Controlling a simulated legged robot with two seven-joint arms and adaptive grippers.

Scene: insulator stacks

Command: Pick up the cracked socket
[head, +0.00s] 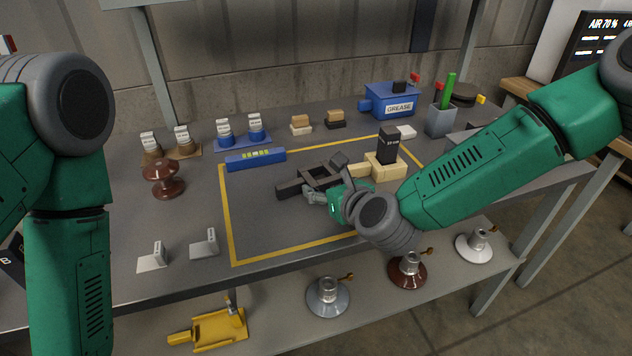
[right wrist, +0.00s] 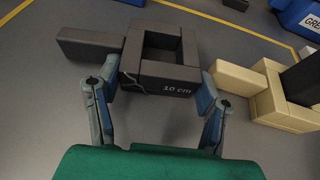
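The cracked socket is a dark grey square frame with a bar-like handle and a "10 cm" label; it lies in the middle of the table in the head view (head: 290,187). The right wrist view shows the socket (right wrist: 165,72) close up, with a pale jagged crack at its near left corner. My right gripper (head: 313,194) is at the socket's near side. In the right wrist view the gripper's (right wrist: 160,76) fingers are spread, one on each side of the labelled wall. I cannot tell whether they touch it. My left gripper is out of view.
A cream socket (head: 390,172) holding a black block (head: 388,145) stands right of the cracked one. A blue bar (head: 256,159) lies behind left, and a blue grease box (head: 392,101) at the back. Table inside the yellow outline is clear at front left.

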